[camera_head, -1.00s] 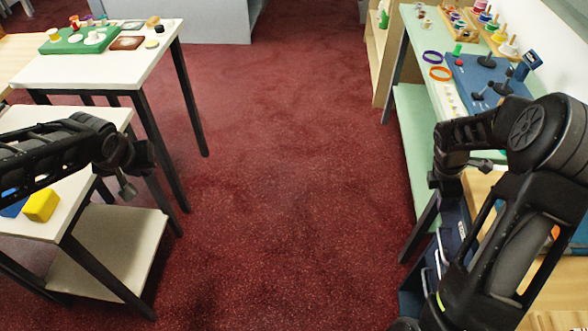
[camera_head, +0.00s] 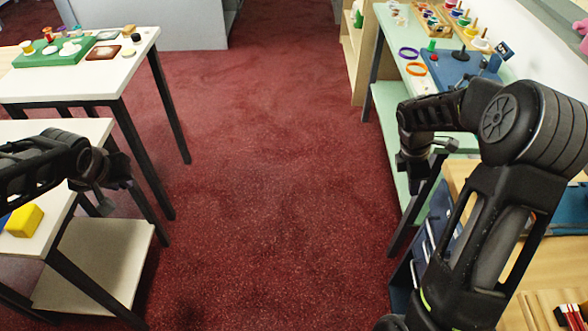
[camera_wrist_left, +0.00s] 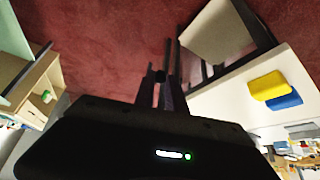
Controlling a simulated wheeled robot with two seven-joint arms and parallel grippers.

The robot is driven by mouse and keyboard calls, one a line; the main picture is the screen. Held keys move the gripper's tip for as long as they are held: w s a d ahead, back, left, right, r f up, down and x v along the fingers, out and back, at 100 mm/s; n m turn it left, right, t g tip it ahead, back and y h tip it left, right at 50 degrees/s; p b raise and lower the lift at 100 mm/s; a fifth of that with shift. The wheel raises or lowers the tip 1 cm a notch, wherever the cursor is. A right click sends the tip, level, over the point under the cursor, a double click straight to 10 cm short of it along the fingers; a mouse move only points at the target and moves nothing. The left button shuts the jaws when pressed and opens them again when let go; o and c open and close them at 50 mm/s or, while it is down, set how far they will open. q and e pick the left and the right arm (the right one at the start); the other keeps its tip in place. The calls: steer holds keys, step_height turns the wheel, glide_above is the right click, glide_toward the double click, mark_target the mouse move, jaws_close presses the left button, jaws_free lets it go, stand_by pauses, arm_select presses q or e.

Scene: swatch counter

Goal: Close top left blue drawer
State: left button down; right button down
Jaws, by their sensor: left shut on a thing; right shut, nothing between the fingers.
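The blue drawer unit (camera_head: 425,250) stands low at the right, beside a wooden worktop. Several blue fronts with pale handles show, partly covered by my right arm. I cannot tell whether the top left drawer is open. My right gripper (camera_head: 416,176) is shut and empty, above and left of the drawer fronts, apart from them. My left gripper (camera_head: 116,180) is at the left, beside the white table and far from the drawers. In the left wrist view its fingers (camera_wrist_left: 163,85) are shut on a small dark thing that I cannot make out.
A yellow block (camera_head: 24,221) lies on the near white table (camera_head: 45,240); it also shows in the left wrist view (camera_wrist_left: 269,86). A farther white table (camera_head: 75,80) holds a green board. A green shelf (camera_head: 400,125) with toys stands at right. Red carpet (camera_head: 265,200) is clear between.

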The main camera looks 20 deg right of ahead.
steer(key=v, duration=0.6)
steer(key=shift+r, duration=0.25)
steer(key=w+a+f+n+g+h+b, duration=0.15)
steer(key=a+f+b, duration=0.35)
steer(key=f, duration=0.5)
steer(key=a+f+n+g+h+b, duration=0.2)
steer(key=a+f+n+h+b, duration=0.15)
steer(key=a+f, duration=0.45)
steer(key=w+d+r+m+g+h+b, duration=0.1)
steer(key=d+r+m+h+b, duration=0.3)
steer(key=h, duration=0.5)
step_height(320, 180, up, 2)
steer(key=shift+d+r+m, duration=0.15)
steer(key=shift+d+m, duration=0.45)
steer(key=shift+d, duration=0.35)
